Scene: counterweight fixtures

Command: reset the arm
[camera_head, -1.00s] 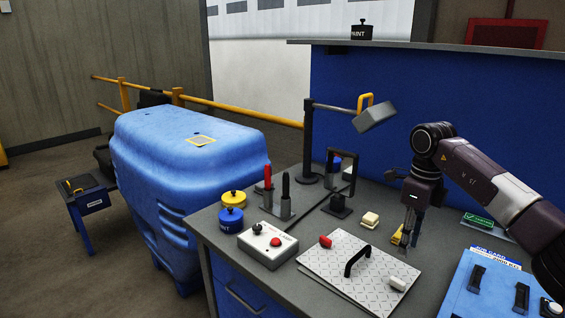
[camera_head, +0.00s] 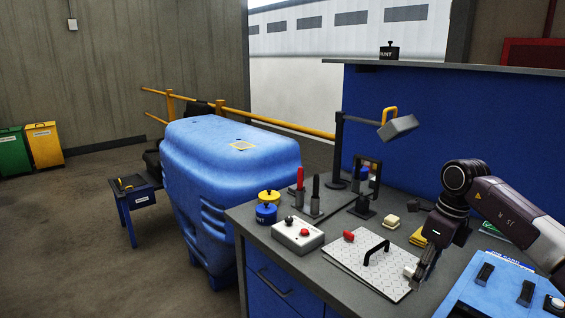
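A black post (camera_head: 338,150) stands on the grey bench with a thin dark arm (camera_head: 362,119) reaching right from its top. A grey block (camera_head: 399,127) with a yellow handle (camera_head: 389,113) sits tilted at the arm's end. My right gripper (camera_head: 418,280) points down and left at the right edge of the metal plate, well below and in front of the block. A small white piece (camera_head: 409,270) is right beside its fingertips; I cannot tell whether they touch it or how far the fingers are open. My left gripper is not in view.
The metal plate (camera_head: 352,260) carries a black handle and a red knob. A grey button box (camera_head: 298,236), blue and yellow pots, upright red and black tools and a small mirror (camera_head: 367,178) stand nearby. A blue panel (camera_head: 490,285) lies right. A large blue bin (camera_head: 225,165) stands left.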

